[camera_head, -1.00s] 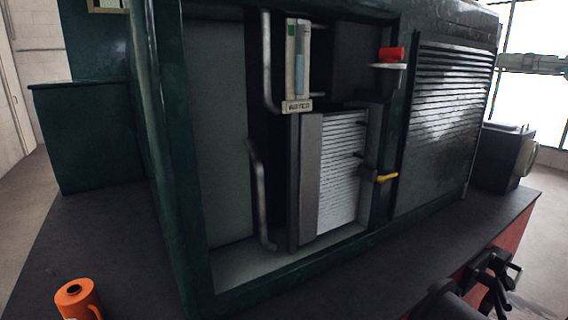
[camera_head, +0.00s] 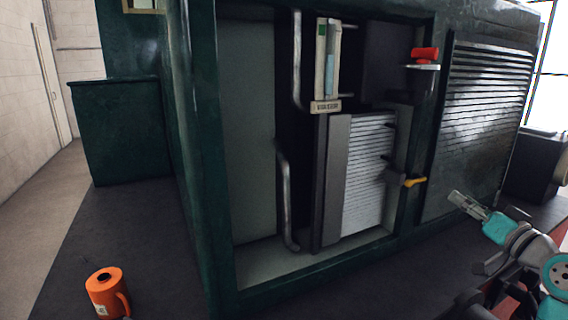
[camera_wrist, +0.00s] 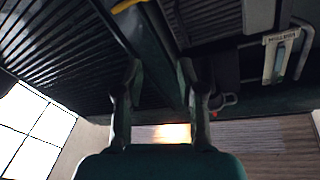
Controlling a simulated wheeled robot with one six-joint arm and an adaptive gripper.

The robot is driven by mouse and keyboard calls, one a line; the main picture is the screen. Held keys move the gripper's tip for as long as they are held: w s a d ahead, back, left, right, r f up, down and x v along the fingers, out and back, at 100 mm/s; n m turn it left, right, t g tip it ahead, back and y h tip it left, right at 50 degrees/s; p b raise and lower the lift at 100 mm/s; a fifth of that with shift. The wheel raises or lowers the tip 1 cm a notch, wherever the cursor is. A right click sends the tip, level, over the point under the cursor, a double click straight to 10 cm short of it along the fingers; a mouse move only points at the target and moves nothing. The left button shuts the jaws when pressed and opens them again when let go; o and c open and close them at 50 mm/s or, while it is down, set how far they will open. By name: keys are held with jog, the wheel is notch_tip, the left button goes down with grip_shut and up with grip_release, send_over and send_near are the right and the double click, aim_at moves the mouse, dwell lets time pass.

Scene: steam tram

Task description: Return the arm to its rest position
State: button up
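My gripper (camera_wrist: 160,66) shows in the wrist view with its two fingers apart and nothing between them. My arm (camera_head: 520,250), grey with cyan joint parts, is at the lower right of the head view, in front of the louvred panel. Its links are folded close together there, and which part is the gripper is hard to tell. In the wrist view, the dark green cabinet and its louvred panel (camera_wrist: 55,50) lie beyond the fingers, apparently seen upside down.
The green cabinet's open bay holds a water gauge (camera_head: 326,60), a red-handled valve (camera_head: 424,54) and a yellow lever (camera_head: 414,182). An orange jug (camera_head: 106,292) stands on the dark deck at lower left. A green box (camera_head: 120,132) stands behind. Floor at far left is clear.

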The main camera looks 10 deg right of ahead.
jog(key=s+a+f+m+g+h, duration=0.1)
jog(key=s+a+f, duration=0.25)
jog(key=f, duration=0.55)
jog(key=s+a+f+m+h, duration=0.1)
jog(key=s+a+f+h, duration=0.3)
jog(key=f, duration=0.6)
jog(key=s+a+f+m+g+y, duration=0.1)
jog(key=s+a+f, duration=0.1)
jog(key=a+f, duration=0.5)
jog(key=s+a+f+g, duration=0.1)
jog(key=s+a+f, duration=0.2)
jog(key=s+f, duration=0.3)
jog(key=s+a+f, duration=0.3)
jog(key=s+f, duration=0.2)
jog(key=s, duration=0.2)
jog(key=s+a+r+n, duration=0.1)
jog(key=s+a+n, duration=0.2)
jog(key=s, duration=1)
jog(key=s+a+r+n+g+y, duration=0.1)
jog(key=s+a+r+n, duration=0.1)
jog(key=s, duration=1.2)
jog(key=a+n, duration=0.1)
jog(key=a, duration=0.1)
jog(key=shift+a, duration=0.3)
jog(key=shift+c, duration=0.4)
